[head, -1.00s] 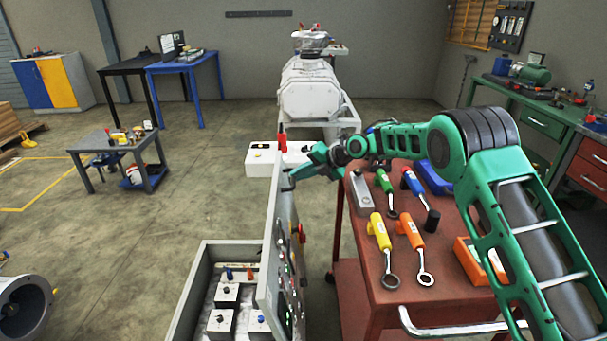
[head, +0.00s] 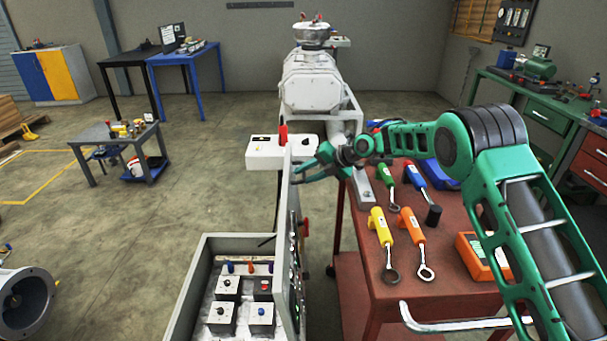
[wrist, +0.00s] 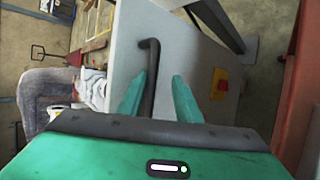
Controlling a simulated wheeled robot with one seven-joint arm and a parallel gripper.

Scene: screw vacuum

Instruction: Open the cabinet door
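The grey cabinet door (head: 284,235) stands swung out from the cabinet (head: 180,320), nearly edge-on in the head view. The open cabinet shows several small boxes with knobs inside. In the wrist view, the door's outer face (wrist: 205,58) carries a black bent handle (wrist: 151,60) and a red-and-yellow switch (wrist: 219,83). My gripper (wrist: 158,88) is open, its two green fingers apart at the handle. The handle runs between them, closer to the left finger; contact is unclear. In the head view my gripper (head: 310,168) is beside the door's upper far part.
A red cart (head: 450,285) with wrenches stands close to the right of the door, under my arm. A white machine (head: 312,82) stands behind, with a white box (head: 262,152) near the door's far end. The floor left of the cabinet is mostly free.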

